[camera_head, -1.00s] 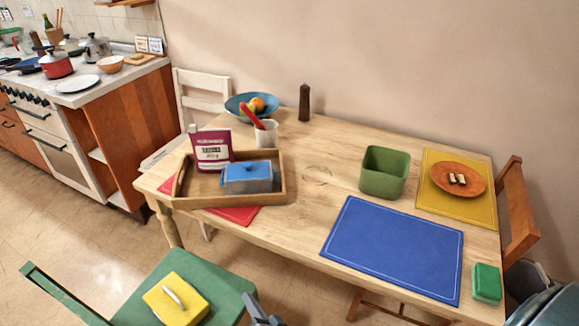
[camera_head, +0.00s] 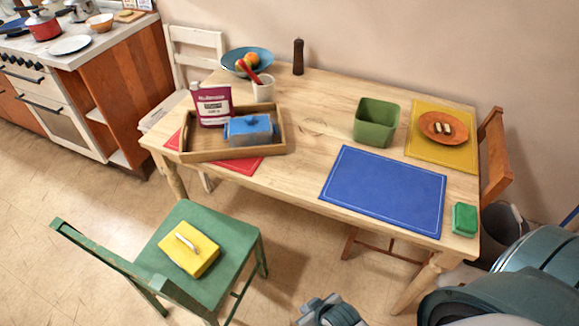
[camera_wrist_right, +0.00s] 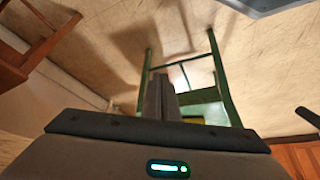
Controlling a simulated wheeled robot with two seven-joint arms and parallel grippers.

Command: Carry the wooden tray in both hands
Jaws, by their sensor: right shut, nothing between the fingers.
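The wooden tray (camera_head: 222,154) rests on the left part of the table, partly over a red place mat. It holds a purple and white packet (camera_head: 213,106) standing at its back and a blue-lidded container (camera_head: 248,130) near its front right. My right gripper (camera_head: 328,310) is at the bottom edge of the head view, low in front of the table and well apart from the tray. In the right wrist view its fingers (camera_wrist_right: 160,98) are together and empty. My left gripper is out of view.
A green chair (camera_head: 205,235) with a yellow box (camera_head: 189,250) on its seat stands before the table, below the tray. A blue mat (camera_head: 385,190) lies to the right.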

